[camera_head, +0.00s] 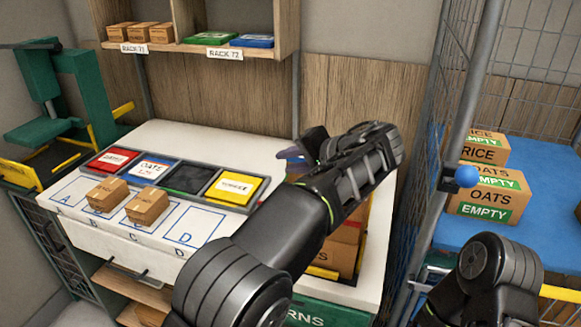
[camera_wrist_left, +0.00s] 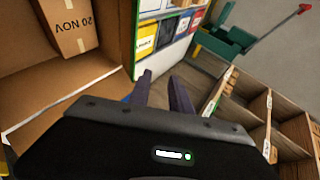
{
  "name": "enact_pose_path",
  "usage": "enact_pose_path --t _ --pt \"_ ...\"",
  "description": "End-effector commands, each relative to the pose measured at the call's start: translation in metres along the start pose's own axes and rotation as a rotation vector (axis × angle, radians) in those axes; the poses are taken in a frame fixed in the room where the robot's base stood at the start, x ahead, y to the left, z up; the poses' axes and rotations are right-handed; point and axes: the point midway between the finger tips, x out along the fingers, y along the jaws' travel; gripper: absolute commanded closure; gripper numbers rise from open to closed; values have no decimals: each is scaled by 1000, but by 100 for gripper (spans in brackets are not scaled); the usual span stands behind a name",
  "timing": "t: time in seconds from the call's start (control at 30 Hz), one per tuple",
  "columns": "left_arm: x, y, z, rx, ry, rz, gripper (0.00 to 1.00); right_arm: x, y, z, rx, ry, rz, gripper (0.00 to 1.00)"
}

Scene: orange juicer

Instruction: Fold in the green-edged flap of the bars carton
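A brown carton (camera_head: 340,257) stands at the right end of the white table, mostly hidden behind my left arm; I cannot read its name. I cannot tell if this is the bars carton. My left gripper (camera_head: 290,157) points left above the table's right part. Its two fingers (camera_wrist_left: 162,92) are apart with nothing seen between them. My right gripper is out of view.
A tray (camera_head: 250,204) with red, white, dark and yellow compartments lies on the table, with two small boxes (camera_head: 107,194) (camera_head: 147,206) in front. A shelf (camera_head: 180,47) hangs behind. A mesh fence (camera_head: 420,130) and pole stand right, with oats cartons (camera_head: 484,200) beyond.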

Motion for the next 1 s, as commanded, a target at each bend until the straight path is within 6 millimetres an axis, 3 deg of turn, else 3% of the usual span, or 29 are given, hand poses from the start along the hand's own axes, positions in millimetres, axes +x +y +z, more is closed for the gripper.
enact_pose_path --t 0.2,0.33,0.43,0.57,0.63,0.7,1.0 --pt "2 -5 1 -4 -7 0 75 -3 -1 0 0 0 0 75" --pt "11 -50 12 -54 -44 39 75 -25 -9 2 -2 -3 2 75" --pt "20 -67 30 -104 -71 193 75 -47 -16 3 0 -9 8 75" --pt "10 -45 43 -197 -48 466 75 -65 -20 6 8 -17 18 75" --pt "-1 -10 42 -224 -24 574 75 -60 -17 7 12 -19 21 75" --pt "-6 10 37 -244 -11 624 75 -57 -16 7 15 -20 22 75" --pt "-6 8 33 -259 0 623 75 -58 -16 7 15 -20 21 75"
